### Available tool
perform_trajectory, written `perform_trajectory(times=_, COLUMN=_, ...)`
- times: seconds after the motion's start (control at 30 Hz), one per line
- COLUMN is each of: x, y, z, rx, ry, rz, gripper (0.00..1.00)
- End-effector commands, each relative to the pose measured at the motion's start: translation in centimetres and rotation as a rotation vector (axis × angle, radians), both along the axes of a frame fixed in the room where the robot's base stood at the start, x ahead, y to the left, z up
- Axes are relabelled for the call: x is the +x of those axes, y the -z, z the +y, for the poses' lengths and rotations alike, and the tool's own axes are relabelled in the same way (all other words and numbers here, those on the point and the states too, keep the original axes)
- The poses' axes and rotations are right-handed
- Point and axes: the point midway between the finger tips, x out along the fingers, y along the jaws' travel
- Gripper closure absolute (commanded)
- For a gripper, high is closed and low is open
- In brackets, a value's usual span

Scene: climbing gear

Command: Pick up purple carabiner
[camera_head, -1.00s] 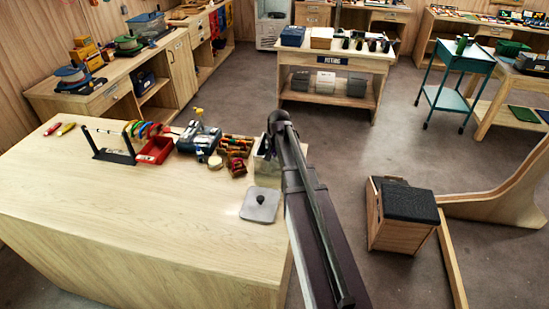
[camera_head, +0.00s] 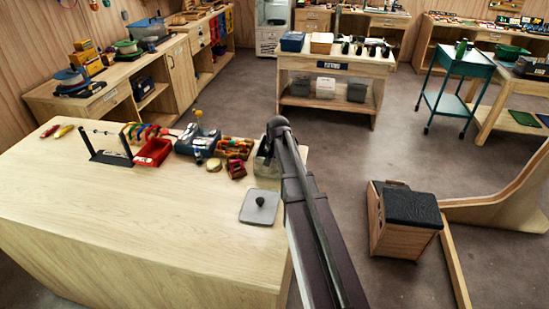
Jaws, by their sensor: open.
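I cannot make out a purple carabiner for sure. Several coloured carabiner-like loops (camera_head: 146,131), red, green and orange among them, hang close together at the right of a thin rod. The rod belongs to a black rack (camera_head: 108,158) on the near wooden table (camera_head: 130,225). At this size their colours blur, and a purple one may be hidden among them. My arm rises from the bottom of the view to a joint near the table's right edge. My gripper does not show.
A red bin (camera_head: 153,152), a blue-grey device (camera_head: 197,142), a compartmented tray (camera_head: 234,149) and a grey plate with a black knob (camera_head: 260,207) line the table's back and right. Red and yellow items (camera_head: 56,131) lie at left. The table's front is bare.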

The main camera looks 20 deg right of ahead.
Motion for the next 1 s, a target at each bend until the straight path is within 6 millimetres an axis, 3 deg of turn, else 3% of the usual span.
perform_trajectory(times=0.13, x=0.00, y=0.00, z=0.00, rx=0.000, ry=0.000, rz=0.000, gripper=0.45)
perform_trajectory(times=0.3, x=0.00, y=0.00, z=0.00, rx=0.000, ry=0.000, rz=0.000, gripper=0.95)
perform_trajectory(times=0.33, x=0.00, y=0.00, z=0.00, rx=0.000, ry=0.000, rz=0.000, gripper=1.00)
perform_trajectory(times=1.0, x=-0.01, y=-0.68, z=-0.03, rx=0.000, ry=0.000, rz=0.000, gripper=1.00)
